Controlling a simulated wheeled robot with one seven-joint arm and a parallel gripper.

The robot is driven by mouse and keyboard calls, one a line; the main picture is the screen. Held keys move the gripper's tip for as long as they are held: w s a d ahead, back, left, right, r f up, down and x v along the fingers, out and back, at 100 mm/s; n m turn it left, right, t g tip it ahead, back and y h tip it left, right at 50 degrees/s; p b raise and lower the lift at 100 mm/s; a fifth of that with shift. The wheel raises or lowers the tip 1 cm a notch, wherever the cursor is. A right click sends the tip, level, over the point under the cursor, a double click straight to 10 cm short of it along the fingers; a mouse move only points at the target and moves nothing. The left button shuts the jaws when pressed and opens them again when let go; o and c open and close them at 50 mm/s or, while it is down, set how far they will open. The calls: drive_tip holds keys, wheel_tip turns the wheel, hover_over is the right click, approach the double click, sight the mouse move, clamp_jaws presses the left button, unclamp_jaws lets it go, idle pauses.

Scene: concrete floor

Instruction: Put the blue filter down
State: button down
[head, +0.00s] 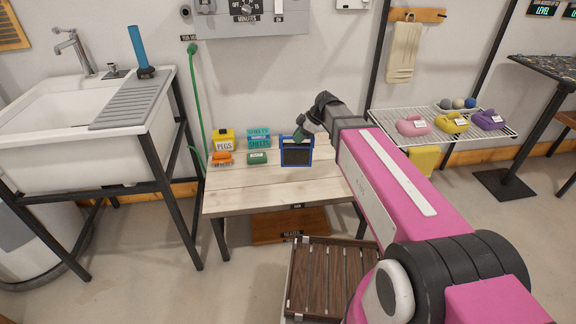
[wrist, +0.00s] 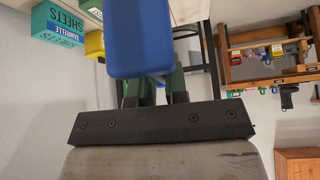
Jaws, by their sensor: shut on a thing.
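The blue filter (head: 297,163) has a blue frame around a dark panel and is upright at the back right of the wooden table (head: 265,197). My gripper (head: 301,134) is shut on its top edge. In the wrist view the filter (wrist: 140,38) is a large blue shape between and beyond the green fingers of my gripper (wrist: 157,88). I cannot tell whether its lower edge touches the table or hangs just above it.
A yellow pegs box (head: 223,138), a teal sheets box (head: 259,135), an orange item (head: 221,158) and a green item (head: 257,157) stand left of the filter. The table's front is clear. A sink (head: 75,120) is left; a wire rack (head: 440,125) is right.

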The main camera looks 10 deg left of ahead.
drive_tip(key=shift+s+a+f+n+g, duration=0.15)
drive_tip(key=shift+a+n+g, duration=0.05)
drive_tip(key=shift+a+n, duration=0.2)
drive_tip(key=shift+s+a+f+n+g, duration=0.1)
drive_tip(key=shift+s+a+n+g, duration=0.15)
drive_tip(key=shift+a, duration=0.2)
drive_tip(key=w+d+f, duration=0.6)
drive_tip(key=d+f, duration=0.3)
drive_tip(key=f, duration=0.2)
drive_tip(key=shift+w+d, duration=0.2)
drive_tip(key=shift+w, duration=0.05)
drive_tip(key=c, duration=1.4)
unclamp_jaws()
drive_tip(key=shift+o, duration=1.3)
